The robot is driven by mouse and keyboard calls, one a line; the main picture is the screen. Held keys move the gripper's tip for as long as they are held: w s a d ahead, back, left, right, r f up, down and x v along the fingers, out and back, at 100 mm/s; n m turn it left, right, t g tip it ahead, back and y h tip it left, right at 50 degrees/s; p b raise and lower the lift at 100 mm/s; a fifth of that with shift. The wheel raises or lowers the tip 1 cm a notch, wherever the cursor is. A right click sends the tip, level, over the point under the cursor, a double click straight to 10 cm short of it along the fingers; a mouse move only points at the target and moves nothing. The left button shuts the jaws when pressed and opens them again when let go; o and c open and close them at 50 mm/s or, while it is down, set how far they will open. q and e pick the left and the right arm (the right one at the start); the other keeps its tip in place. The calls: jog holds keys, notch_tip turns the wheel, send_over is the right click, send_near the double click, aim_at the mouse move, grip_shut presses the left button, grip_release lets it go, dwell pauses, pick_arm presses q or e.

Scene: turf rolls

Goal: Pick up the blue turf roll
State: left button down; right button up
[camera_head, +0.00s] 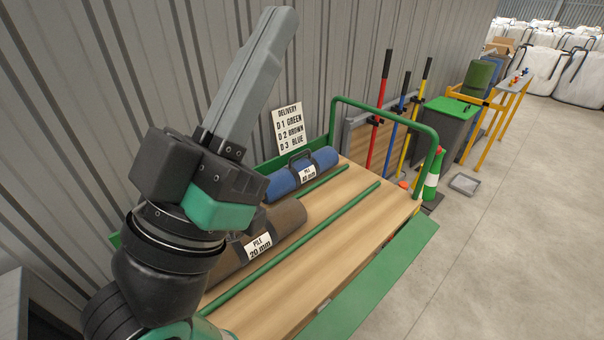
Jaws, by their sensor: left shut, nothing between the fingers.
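The blue turf roll (322,160) lies on the wooden deck of a green-framed cart (345,215), at its far end near the wall. It has a dark carry handle and a white label reading "PILE 40 mm". A brown turf roll (286,219), labelled "PILE 20 mm", lies nearer to me, partly hidden by my left arm. My left gripper (277,14) is shut and empty. It points upward in front of the wall, apart from both rolls and to the left of the blue one. My right gripper is out of view.
Green rails divide the deck, and a green hoop (436,145) stands at its far end. A delivery sign (289,128) stands behind the blue roll. The floor at right is clear.

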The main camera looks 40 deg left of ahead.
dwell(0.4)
pick_arm(q)
jog(key=c, duration=0.7)
grip_release()
jog(key=shift+c, duration=0.2)
